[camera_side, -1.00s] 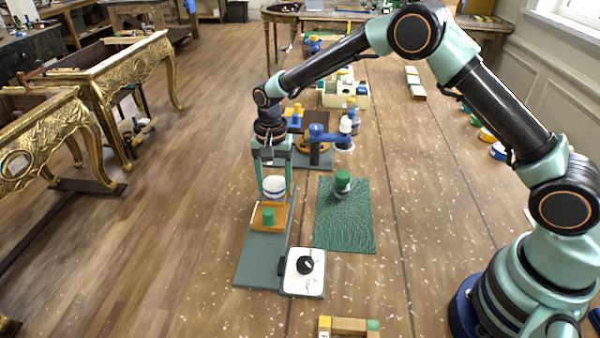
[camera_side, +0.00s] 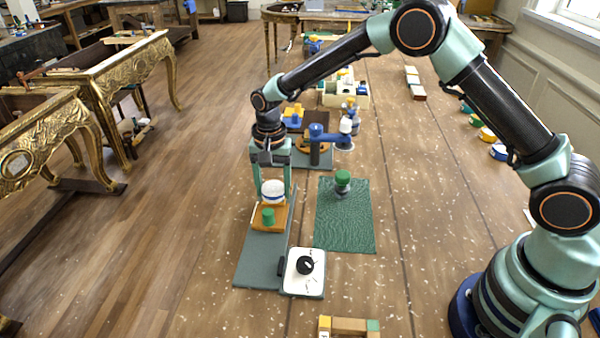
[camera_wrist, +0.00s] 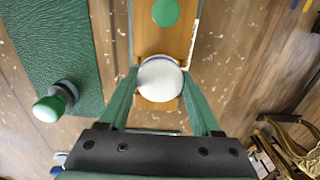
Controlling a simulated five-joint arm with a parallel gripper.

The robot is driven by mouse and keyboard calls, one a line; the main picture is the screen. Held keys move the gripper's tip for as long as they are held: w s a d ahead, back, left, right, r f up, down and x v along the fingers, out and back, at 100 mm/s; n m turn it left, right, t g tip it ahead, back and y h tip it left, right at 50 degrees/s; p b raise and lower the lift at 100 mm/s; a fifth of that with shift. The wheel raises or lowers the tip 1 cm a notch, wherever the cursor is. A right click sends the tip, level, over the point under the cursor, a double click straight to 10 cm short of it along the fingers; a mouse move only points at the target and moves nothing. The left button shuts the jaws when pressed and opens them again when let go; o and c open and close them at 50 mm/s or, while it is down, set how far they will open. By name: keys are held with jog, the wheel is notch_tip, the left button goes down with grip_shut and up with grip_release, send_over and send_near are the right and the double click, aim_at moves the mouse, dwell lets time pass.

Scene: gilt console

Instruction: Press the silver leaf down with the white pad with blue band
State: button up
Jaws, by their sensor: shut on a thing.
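The white pad with a blue band (camera_side: 273,192) is held between the fingers of my gripper (camera_side: 273,188), which points straight down. In the wrist view the round pad top (camera_wrist: 160,80) sits between the two green fingers. The pad is at the far end of an orange-brown wooden board (camera_side: 282,215); I cannot tell whether it touches the board.
The board lies on a grey base plate (camera_side: 258,262). A green textured mat (camera_side: 346,225) bears a green-knobbed tool (camera_side: 343,183) to the right. A blue tool stand (camera_side: 325,140) is behind.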

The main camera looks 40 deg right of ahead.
jog(key=shift+s+a, duration=0.4)
jog(key=shift+s, duration=0.05)
jog(key=shift+w+d, duration=1.75)
jog(key=shift+d, duration=0.05)
jog(key=shift+s+a, duration=1.75)
jog(key=shift+s, duration=0.1)
jog(key=shift+w+d, duration=1.85)
jog(key=shift+w, duration=0.05)
jog(key=shift+r, duration=3.8)
jog(key=shift+s, duration=0.1)
